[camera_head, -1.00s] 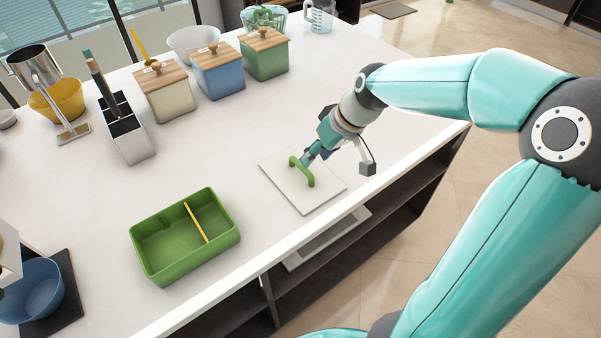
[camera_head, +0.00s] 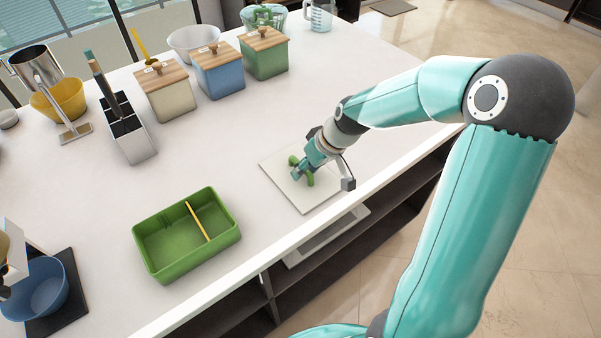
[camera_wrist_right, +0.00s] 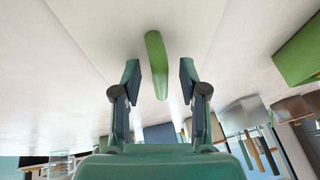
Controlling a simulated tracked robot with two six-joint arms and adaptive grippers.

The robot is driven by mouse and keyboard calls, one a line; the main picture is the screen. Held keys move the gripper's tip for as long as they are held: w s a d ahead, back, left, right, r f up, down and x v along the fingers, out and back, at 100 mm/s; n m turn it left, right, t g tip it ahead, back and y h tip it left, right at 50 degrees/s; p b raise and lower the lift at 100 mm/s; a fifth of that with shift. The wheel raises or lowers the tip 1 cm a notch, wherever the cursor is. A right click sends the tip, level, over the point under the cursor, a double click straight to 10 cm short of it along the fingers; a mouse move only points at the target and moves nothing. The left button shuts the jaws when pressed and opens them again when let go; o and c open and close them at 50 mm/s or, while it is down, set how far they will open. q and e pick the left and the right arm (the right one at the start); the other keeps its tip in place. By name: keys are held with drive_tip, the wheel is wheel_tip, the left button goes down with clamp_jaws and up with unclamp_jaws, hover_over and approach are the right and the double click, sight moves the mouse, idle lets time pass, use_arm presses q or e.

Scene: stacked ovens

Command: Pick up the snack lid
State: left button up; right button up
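The snack lid (camera_head: 288,189) is a flat white square with a green handle (camera_head: 308,178), lying on the white counter near its front edge. My right gripper (camera_head: 298,170) is low over the lid at the handle and hides part of it. In the right wrist view, the green handle (camera_wrist_right: 156,65) stands between the two spread fingers of my right gripper (camera_wrist_right: 158,80), with a gap on each side. The lid's white plate (camera_wrist_right: 205,30) lies beyond it. My left gripper does not show clearly in any view.
A green divided box (camera_head: 180,260) sits on the counter left of the lid. Open shelves (camera_head: 330,260) lie under the counter edge. The counter between lid and canisters is clear.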

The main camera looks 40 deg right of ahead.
clamp_jaws()
drive_tip(key=shift+r, duration=0.15)
